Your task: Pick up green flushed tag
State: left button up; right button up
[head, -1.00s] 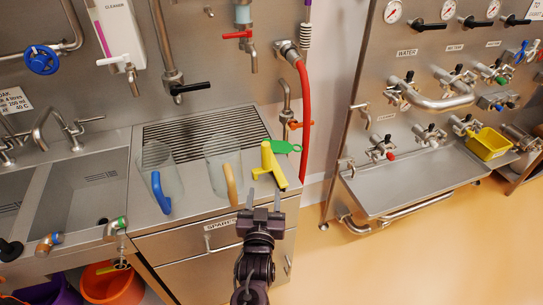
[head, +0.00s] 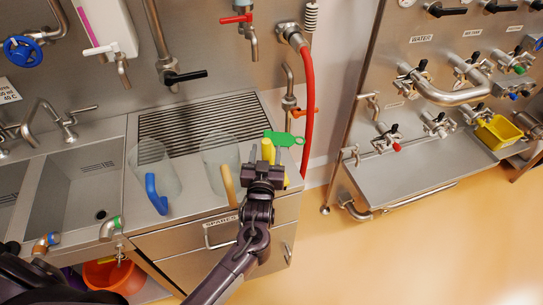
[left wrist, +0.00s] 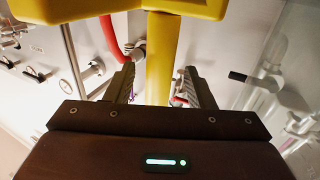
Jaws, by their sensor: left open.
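The green tag (head: 285,139), a flat piece with a hole at its right end, lies at the top of the yellow stand (head: 268,150) at the right end of the steel counter. My left gripper (head: 265,160) is open and empty, just in front of the stand and partly hiding it. In the left wrist view the stand's yellow post (left wrist: 160,62) shows between and beyond the open fingers (left wrist: 158,80). I cannot tell whether they touch it. The tag does not show in the left wrist view. My right gripper is not in view.
Two clear jugs, one with a blue handle (head: 155,194) and one with a tan handle (head: 228,186), stand left of my gripper. A red hose (head: 307,110) hangs behind the stand. A steel tray bench (head: 400,180) is to the right, across open floor.

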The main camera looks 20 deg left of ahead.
pick_arm(q)
jog(key=shift+x, duration=0.75)
jog(key=shift+s+d, duration=0.1)
jog(key=shift+c, duration=0.6)
grip_shut()
